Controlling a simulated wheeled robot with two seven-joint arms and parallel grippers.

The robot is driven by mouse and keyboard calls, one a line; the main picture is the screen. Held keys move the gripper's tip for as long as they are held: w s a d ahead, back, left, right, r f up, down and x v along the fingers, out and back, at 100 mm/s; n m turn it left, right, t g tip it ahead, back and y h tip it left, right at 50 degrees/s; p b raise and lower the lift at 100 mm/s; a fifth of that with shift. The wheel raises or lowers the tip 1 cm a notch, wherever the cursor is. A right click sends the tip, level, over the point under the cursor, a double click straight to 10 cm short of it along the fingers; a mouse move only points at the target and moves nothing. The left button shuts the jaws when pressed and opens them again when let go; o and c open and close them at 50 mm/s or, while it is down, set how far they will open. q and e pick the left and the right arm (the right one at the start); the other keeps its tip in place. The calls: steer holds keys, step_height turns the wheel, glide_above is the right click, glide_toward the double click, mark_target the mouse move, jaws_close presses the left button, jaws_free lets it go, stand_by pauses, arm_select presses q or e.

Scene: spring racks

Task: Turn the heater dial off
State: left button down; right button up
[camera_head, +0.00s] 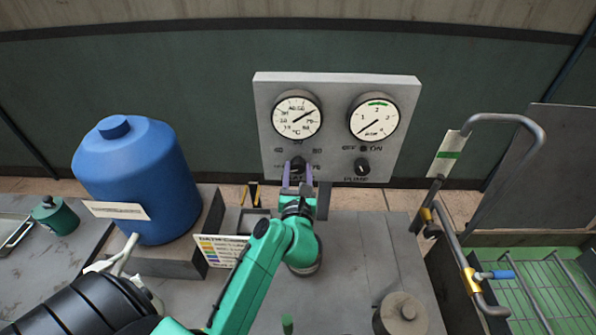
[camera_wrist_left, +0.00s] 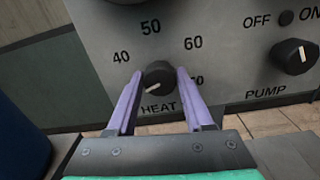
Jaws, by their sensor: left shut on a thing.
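The heater dial (camera_wrist_left: 159,75) is a black round knob marked HEAT on the grey panel (camera_head: 335,150). Its white mark points to the lower left in the left wrist view. Numbers 40, 50 and 60 stand around it; another is partly covered by a finger. In the head view the dial (camera_head: 298,163) sits at the panel's lower left. My left gripper (camera_wrist_left: 158,82) has its two purple fingers on either side of the dial, shut on it. The gripper also shows in the head view (camera_head: 298,172). My right gripper is not in view.
A black pump knob (camera_head: 362,167) is right of the dial. Two round gauges, a temperature gauge (camera_head: 297,117) and another (camera_head: 374,118), sit above. A blue tank (camera_head: 140,180) stands left of my arm. A bent metal pipe (camera_head: 455,245) rises at the right.

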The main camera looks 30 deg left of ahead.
arm_select(q)
steer(key=shift+r+n, duration=0.35)
steer(key=shift+n, duration=0.55)
steer(key=c, duration=0.5)
jaws_free()
steer(key=shift+o, duration=1.1)
steer(key=shift+f, duration=0.15)
steer(key=shift+w+a+f, duration=0.1)
steer(key=shift+w+f, duration=0.05)
